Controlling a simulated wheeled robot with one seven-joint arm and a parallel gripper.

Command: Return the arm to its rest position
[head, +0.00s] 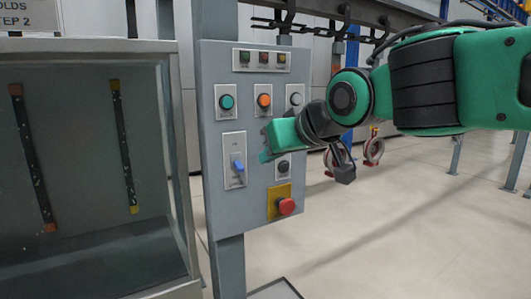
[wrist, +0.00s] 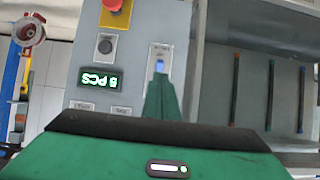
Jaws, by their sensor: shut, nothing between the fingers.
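My arm (head: 430,85), green with black joints, reaches in from the right in the head view and is stretched out toward the grey control panel. My gripper (head: 264,156) is in front of the panel, just right of the blue switch (head: 238,166). In the wrist view my gripper (wrist: 160,80) is shut and empty, its green fingers pointing at the blue switch (wrist: 159,66). I cannot tell whether the fingertips touch the panel. In the head view, my gripper and wrist hide part of the panel's right half.
The panel (head: 215,215) carries several buttons and a red emergency button (head: 286,206). A glass-fronted cabinet (head: 95,240) stands at the left. Overhead, a chain with hooks (head: 290,22) runs above the panel. Red rings (head: 373,150) hang behind my wrist.

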